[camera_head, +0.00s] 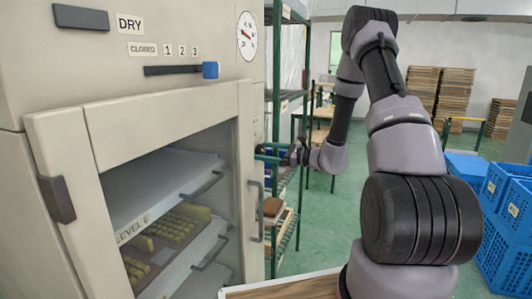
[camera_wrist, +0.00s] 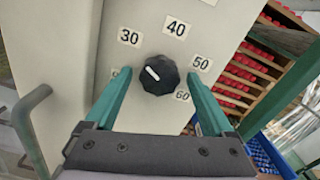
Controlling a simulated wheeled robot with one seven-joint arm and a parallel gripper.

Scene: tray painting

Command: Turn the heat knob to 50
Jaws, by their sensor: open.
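The heat knob (camera_wrist: 159,76) is black and many-sided, on a pale panel in the wrist view. Its white mark points up and left, roughly toward the 30 label (camera_wrist: 130,37). The 40 label (camera_wrist: 175,27) is above it, the 50 label (camera_wrist: 202,63) to its right and the 60 label (camera_wrist: 182,96) at lower right. My gripper (camera_wrist: 156,74) is open, its green fingers to the left and right of the knob with visible gaps. In the head view, my gripper (camera_head: 268,153) is at the dryer's right side; the knob is hidden there.
A green shelf rack (camera_head: 299,200) stands close behind my gripper. Blue crates (camera_head: 510,215) are at the right.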

